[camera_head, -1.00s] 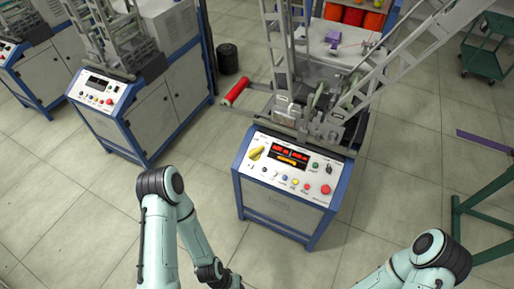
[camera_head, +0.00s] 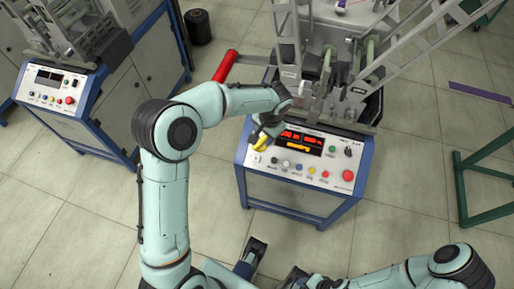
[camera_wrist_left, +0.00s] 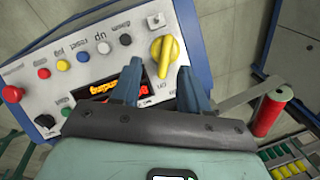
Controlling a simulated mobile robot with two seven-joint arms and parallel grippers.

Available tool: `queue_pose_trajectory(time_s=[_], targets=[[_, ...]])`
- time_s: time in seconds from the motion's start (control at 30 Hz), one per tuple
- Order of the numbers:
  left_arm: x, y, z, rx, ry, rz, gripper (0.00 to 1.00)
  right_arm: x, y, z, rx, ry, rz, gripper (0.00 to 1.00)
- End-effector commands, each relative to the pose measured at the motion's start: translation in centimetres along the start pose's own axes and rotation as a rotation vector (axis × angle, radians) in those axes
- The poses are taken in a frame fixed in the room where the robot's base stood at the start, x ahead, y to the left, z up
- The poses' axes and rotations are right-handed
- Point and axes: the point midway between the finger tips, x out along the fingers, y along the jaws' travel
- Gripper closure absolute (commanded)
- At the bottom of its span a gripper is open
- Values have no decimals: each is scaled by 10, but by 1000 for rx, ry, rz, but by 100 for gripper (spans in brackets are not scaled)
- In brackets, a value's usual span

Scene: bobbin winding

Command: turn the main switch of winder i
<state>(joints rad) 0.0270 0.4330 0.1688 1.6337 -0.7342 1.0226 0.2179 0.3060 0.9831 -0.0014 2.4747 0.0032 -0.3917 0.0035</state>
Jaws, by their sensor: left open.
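The winder's main switch is a yellow rotary knob (camera_head: 262,144) at the left end of the sloped control panel (camera_head: 318,177). In the head view my left gripper (camera_head: 257,132) is just above it and partly hides it. The left wrist view shows the knob (camera_wrist_left: 164,50) beyond the open fingers of the left gripper (camera_wrist_left: 158,72). The gap between the fingers is empty, and the knob is nearer the right-hand finger. I cannot tell whether that finger touches it. My right gripper (camera_head: 262,262) seems to be low at the bottom of the head view, partly cut off.
Small coloured buttons and a red button (camera_head: 348,176) sit right of the knob, below a lit red and orange display (camera_head: 299,142). A red roller (camera_head: 226,66) sticks out left of the winder. Another winder (camera_head: 52,85) stands at left, a green frame (camera_head: 487,185) at right.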

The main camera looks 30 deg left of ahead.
Motion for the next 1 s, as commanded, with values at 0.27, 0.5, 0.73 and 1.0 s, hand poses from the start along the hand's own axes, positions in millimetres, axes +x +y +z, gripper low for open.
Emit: queue_pose_trajectory(time_s=[0.27, 0.5, 0.73, 1.0], targets=[[11, -12, -1, -8, -5, -38, 55, 4, 1, -1, 1, 3, 0, 57], [64, -13, 0, -8, -6, -36, 55, 7, 2, -3, 0, 9, -2, 57], [103, -14, -1, -8, -4, -35, 55, 9, 2, -5, -1, 14, -3, 57], [120, -15, -1, -9, -1, -36, 55, 10, 2, -6, -1, 17, -3, 57]])
